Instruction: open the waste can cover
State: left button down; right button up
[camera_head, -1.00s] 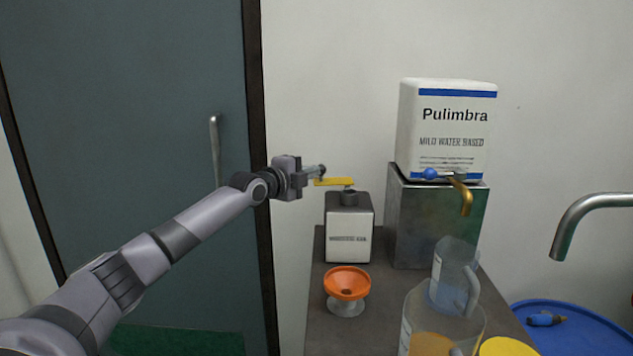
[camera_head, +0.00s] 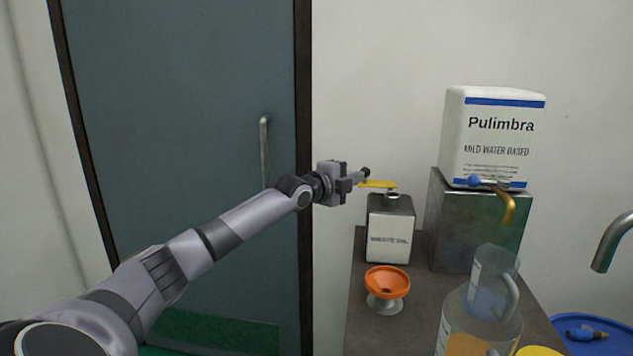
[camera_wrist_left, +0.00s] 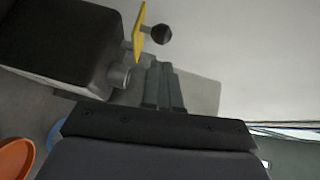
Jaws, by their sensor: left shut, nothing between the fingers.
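The waste can (camera_head: 390,229) is a small pale can with a dark top and a short round neck (camera_head: 391,196). Its yellow cover (camera_head: 377,184) lies roughly level over the neck and reaches out to the left. In the left wrist view the can is dark at the upper left, with the cover (camera_wrist_left: 139,30) seen edge-on and a black knob (camera_wrist_left: 161,34) on it. My left gripper (camera_head: 357,177) is shut and empty beside the knob. In the wrist view its fingertips (camera_wrist_left: 162,66) are just short of the knob; I cannot tell whether they touch. My right gripper is out of view.
A white Pulimbra container (camera_head: 497,137) sits on a metal box (camera_head: 476,225) to the right. Clear jugs (camera_head: 478,328) stand at the front right. A door with a handle (camera_head: 264,153) is behind my left arm.

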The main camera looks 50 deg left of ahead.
pick_arm(q)
jog(key=s+a+b, duration=0.1)
jog(key=s+b, duration=0.4)
jog(key=s, duration=0.4)
jog(key=shift+s+a+r, duration=0.3)
jog(key=shift+s, duration=0.05)
jog(key=shift+d+r+b, duration=0.1)
jog(key=shift+d+b, duration=0.05)
jog(key=shift+b, duration=0.15)
